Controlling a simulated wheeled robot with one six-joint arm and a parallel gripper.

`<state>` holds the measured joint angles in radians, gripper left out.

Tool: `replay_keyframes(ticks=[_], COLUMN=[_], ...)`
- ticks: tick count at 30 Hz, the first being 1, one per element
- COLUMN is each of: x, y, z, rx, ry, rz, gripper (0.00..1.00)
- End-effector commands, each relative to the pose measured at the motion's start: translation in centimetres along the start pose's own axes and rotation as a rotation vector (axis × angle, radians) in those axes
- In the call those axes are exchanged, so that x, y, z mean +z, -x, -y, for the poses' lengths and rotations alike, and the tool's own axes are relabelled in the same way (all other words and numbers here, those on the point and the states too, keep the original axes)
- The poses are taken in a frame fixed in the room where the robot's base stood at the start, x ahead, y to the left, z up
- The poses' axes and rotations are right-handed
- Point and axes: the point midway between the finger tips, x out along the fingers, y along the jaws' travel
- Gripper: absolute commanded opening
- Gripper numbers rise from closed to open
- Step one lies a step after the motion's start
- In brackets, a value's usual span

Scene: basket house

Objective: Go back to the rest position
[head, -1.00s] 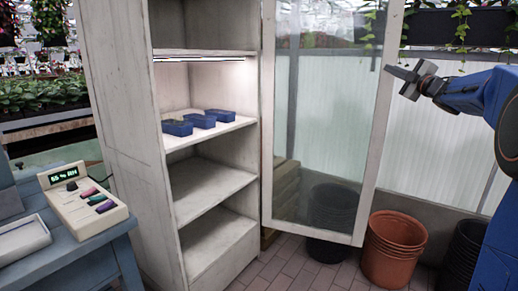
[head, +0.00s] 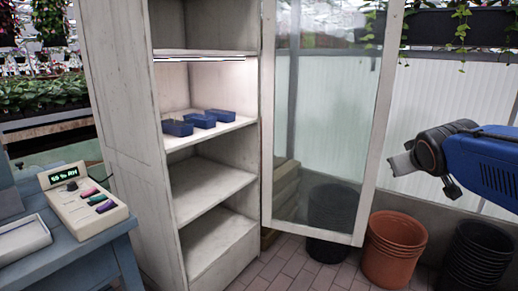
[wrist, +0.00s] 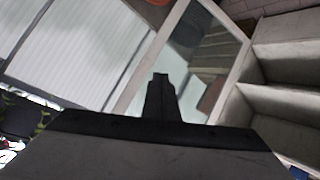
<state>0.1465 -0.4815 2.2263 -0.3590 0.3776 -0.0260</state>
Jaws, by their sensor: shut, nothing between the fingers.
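My gripper (head: 402,163) is at the right of the head view, in front of the pale ribbed wall and to the right of the open glass door. It is empty and apart from everything around it. In the wrist view my gripper (wrist: 161,85) shows as dark fingers closed together at the middle. Behind them in that view are the glass door and the cabinet shelves, seen tilted.
The white cabinet (head: 120,130) has its glass door (head: 322,120) swung open. Blue trays (head: 200,121) stand on a lit shelf. Terracotta pots (head: 392,250) and black pots (head: 480,255) stand on the floor. A blue table (head: 85,255) with a humidity meter (head: 85,203) is at left.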

Motion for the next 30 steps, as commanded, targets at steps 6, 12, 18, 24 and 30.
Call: replay_keyframes(ticks=[6,12,18,24,30], x=[11.2,20.3,25.6,26.8,26.8], y=[4.8,9.4,12.4,13.1,13.1], z=[6.4,11.6,14.7,15.3,15.3], rx=[-0.125,-0.241,-0.316,-0.335,-0.334], ry=[-0.099,-0.161,-0.189,-0.194,-0.193], rz=[0.227,0.421,0.54,0.57,0.569], gripper=[0.0,0.0,0.0,0.0,0.0])
